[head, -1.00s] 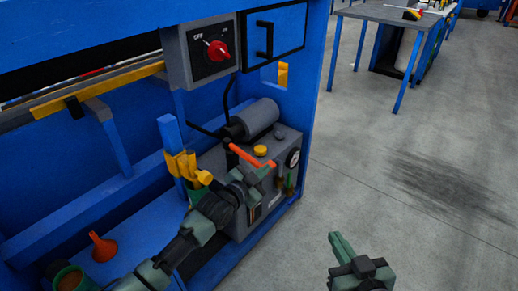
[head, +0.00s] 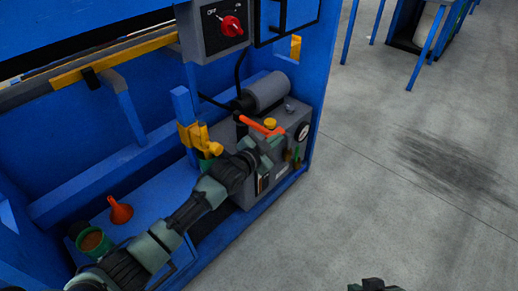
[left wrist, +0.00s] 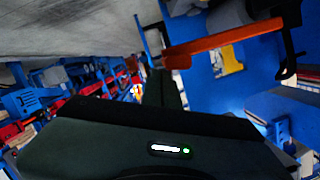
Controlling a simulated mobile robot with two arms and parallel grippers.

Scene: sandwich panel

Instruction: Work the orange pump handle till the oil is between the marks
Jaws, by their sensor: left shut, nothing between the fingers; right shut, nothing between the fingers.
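The orange pump handle (head: 257,125) sticks out over the grey pump unit (head: 242,186), tilted slightly down to the right in the head view. In the left wrist view the handle (left wrist: 225,43) crosses above the fingertips. My left gripper (head: 272,149) is shut and empty, just below and in front of the handle's free end; I cannot tell if they touch. Its dark green fingers show in the left wrist view (left wrist: 163,90). A narrow upright sight window (head: 263,183) is on the unit's front, partly behind my gripper; its oil level is unreadable. My right gripper (head: 374,286) is shut at the bottom edge, mostly cut off.
An orange funnel (head: 120,210) and a green can (head: 95,242) sit at lower left. The blue frame surrounds the unit; open floor lies right.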

